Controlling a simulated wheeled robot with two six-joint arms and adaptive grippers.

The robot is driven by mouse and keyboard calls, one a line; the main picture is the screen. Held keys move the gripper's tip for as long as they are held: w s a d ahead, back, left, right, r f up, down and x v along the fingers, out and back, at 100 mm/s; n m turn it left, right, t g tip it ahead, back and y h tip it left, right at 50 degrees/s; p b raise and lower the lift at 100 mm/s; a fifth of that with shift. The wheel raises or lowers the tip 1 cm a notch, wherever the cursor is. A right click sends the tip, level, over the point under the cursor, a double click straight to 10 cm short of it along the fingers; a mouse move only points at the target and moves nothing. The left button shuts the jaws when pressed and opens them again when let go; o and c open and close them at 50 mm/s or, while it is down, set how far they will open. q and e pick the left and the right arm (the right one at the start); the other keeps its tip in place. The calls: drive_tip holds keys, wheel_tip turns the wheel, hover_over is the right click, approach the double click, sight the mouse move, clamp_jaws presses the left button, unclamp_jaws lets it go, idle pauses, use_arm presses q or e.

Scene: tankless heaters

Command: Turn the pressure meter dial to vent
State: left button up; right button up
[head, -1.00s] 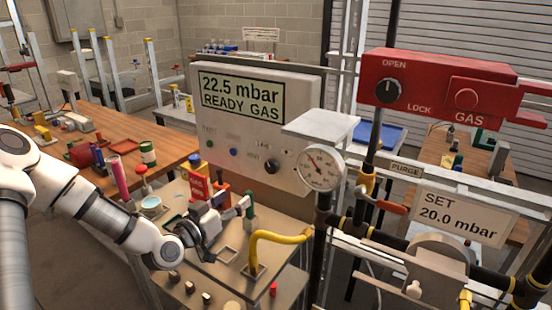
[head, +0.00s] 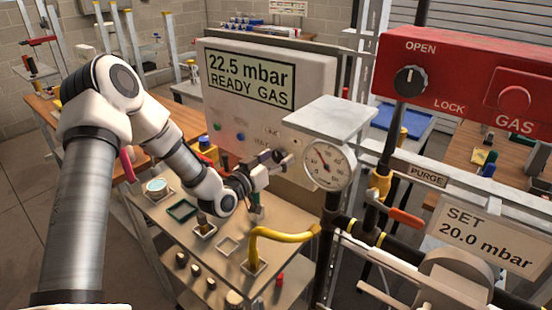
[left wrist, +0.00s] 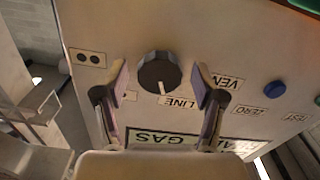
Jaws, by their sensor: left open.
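The pressure meter (head: 318,72) is a pale box with a display reading 22.5 mbar READY GAS. Its black round dial (left wrist: 159,72) shows in the left wrist view, with its white mark by the LINE label (left wrist: 178,103). The VENT label (left wrist: 228,82) is to the right, partly covered by a finger. My left gripper (head: 281,160) is open in front of the meter's lower face and hides the dial in the head view. In the left wrist view its fingers (left wrist: 161,82) stand on either side of the dial, apart from it. My right gripper is not in view.
A round gauge (head: 327,166) and a grey plate (head: 330,114) stand just right of the gripper. A yellow hose (head: 280,233) rises from the bench (head: 200,262) below. A red gas box (head: 455,85) with its own knob is at the right.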

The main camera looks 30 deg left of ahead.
use_arm(q)
drive_tip(key=shift+s+r, duration=0.15)
drive_tip(key=shift+s, duration=0.1)
drive_tip(key=shift+c, duration=0.4)
drive_tip(key=shift+w, duration=0.1)
drive_tip(key=c, duration=1.1)
drive_tip(key=shift+o, duration=0.2)
drive_tip(key=n+b, duration=0.1)
drive_tip(key=n, duration=0.1)
drive_tip(key=n+b, duration=0.2)
drive_tip(key=shift+f+n, duration=0.2)
drive_tip(key=shift+n, duration=0.1)
drive_tip(key=shift+r+n+b, duration=0.1)
drive_tip(key=shift+n+b, duration=1.4)
drive_tip(key=shift+n, duration=0.7)
drive_tip(key=o, duration=1.1)
